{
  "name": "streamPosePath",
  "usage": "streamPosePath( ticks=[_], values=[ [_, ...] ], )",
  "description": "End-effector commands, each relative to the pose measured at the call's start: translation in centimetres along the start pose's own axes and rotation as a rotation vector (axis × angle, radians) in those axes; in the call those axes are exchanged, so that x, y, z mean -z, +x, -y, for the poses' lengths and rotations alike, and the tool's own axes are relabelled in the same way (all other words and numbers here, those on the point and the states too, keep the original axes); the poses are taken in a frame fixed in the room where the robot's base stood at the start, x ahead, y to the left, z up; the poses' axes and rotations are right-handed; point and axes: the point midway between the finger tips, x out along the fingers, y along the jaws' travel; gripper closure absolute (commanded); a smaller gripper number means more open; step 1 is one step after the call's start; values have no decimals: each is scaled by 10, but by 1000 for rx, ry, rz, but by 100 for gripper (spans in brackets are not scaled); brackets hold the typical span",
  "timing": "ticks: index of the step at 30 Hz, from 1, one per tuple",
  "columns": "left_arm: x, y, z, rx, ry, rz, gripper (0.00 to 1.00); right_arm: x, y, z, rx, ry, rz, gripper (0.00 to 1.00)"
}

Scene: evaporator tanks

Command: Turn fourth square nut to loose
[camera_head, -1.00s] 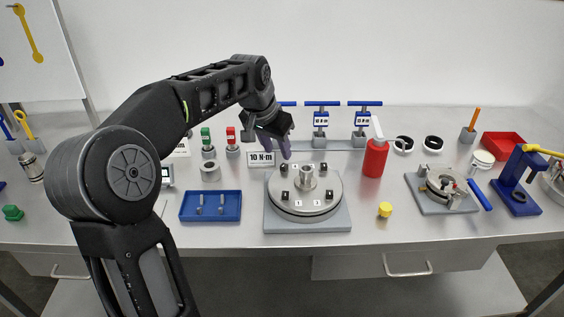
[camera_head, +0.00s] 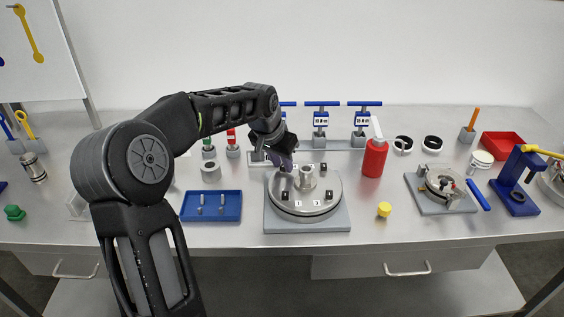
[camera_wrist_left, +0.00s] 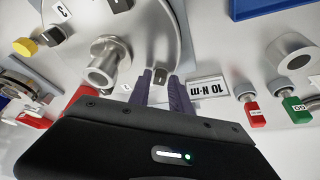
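A round metal flange plate (camera_head: 304,206) sits on a grey square base (camera_head: 308,222), with a hollow central post (camera_head: 306,178) and several dark square nuts around it. Nuts stand front left (camera_head: 285,195), front right (camera_head: 329,195) and back right (camera_head: 323,167). My left gripper (camera_head: 284,168) is low over the plate's back left and hides the nut there. In the left wrist view my gripper's two fingers (camera_wrist_left: 160,84) are apart, with one dark square nut (camera_wrist_left: 161,75) between or just beyond their tips. Contact cannot be told. My right gripper is not in view.
A "10 N·m" sign (camera_wrist_left: 209,89) stands close beside the fingers. A blue tray (camera_head: 211,207) lies left of the flange and a red bottle (camera_head: 375,157) right of it. A yellow knob (camera_head: 384,209) is front right. Blue-handled tools (camera_head: 321,118) stand behind.

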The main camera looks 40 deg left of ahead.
Motion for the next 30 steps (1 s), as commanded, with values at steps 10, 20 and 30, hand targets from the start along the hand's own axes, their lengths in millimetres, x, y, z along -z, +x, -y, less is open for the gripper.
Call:
streamPosePath(
  ticks=[10,20,30],
  values=[
    [0,0,0,0,0,0,100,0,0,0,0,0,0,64],
    [0,0,0,1,-1,0,100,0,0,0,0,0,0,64],
    [-1,2,-1,31,-69,1,100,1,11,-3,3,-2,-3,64]
  ],
)
